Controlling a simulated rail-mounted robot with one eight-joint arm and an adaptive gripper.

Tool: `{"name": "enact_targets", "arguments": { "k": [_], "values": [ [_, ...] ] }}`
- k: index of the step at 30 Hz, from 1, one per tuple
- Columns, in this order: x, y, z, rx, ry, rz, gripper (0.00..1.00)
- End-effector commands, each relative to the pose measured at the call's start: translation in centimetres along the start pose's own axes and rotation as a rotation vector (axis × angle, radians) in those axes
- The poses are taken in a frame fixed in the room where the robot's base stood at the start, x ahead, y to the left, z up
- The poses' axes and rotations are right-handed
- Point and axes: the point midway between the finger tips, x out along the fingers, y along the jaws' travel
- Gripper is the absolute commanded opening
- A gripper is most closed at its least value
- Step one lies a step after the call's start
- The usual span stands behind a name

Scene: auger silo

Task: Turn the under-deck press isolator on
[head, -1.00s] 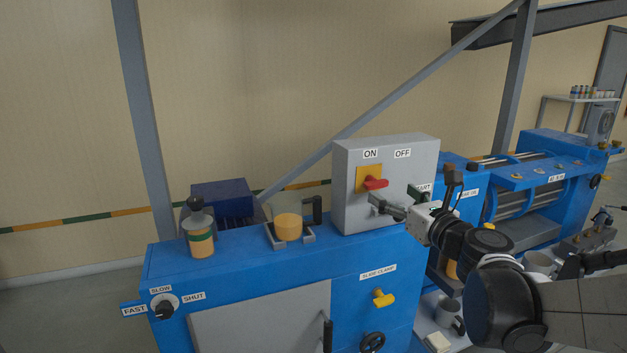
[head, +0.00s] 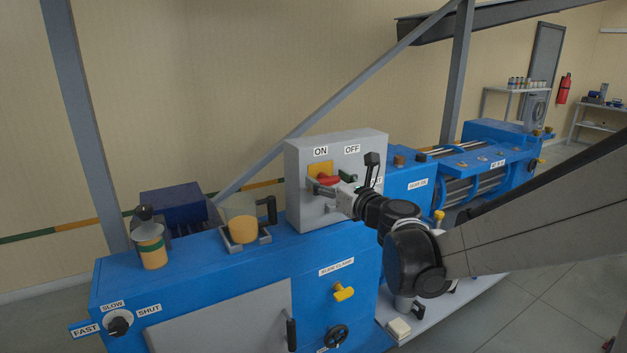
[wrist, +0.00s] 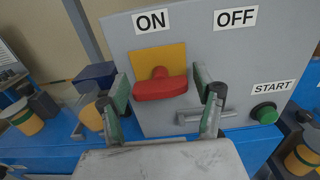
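A grey switch box (head: 300,165) with ON and OFF labels stands on the blue machine. It carries a red handle (head: 329,181) on a yellow plate (head: 318,168), below the ON label; the handle's wide bar lies roughly level in the wrist view (wrist: 160,88). My gripper (head: 331,184) is open in front of the box. In the wrist view its two green-grey fingers (wrist: 161,88) stand on either side of the red handle, with gaps visible. I cannot tell whether the fingertips reach the handle's depth.
A green START button (wrist: 265,113) is on the box's right, with a grey bar (wrist: 205,117) below the handle. A jug (head: 242,229) and a yellow bottle (head: 151,246) stand on the blue deck to the left. A SLOW/FAST/SHUT knob (head: 120,322) and yellow clamp handle (head: 343,292) are on the front.

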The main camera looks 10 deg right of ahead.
Motion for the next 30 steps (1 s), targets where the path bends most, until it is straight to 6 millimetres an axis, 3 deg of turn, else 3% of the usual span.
{"name": "enact_targets", "arguments": {
  "k": [1,9,20,30],
  "values": [
    [-0.01,-0.01,0.0,0.0,0.0,0.0,0.55],
    [-0.02,-0.01,0.0,0.0,0.0,0.0,0.23],
    [-0.02,0.04,-0.09,-0.072,0.0,0.001,0.23],
    [-0.02,0.19,-0.2,-0.335,0.0,0.002,0.23]
  ]
}}
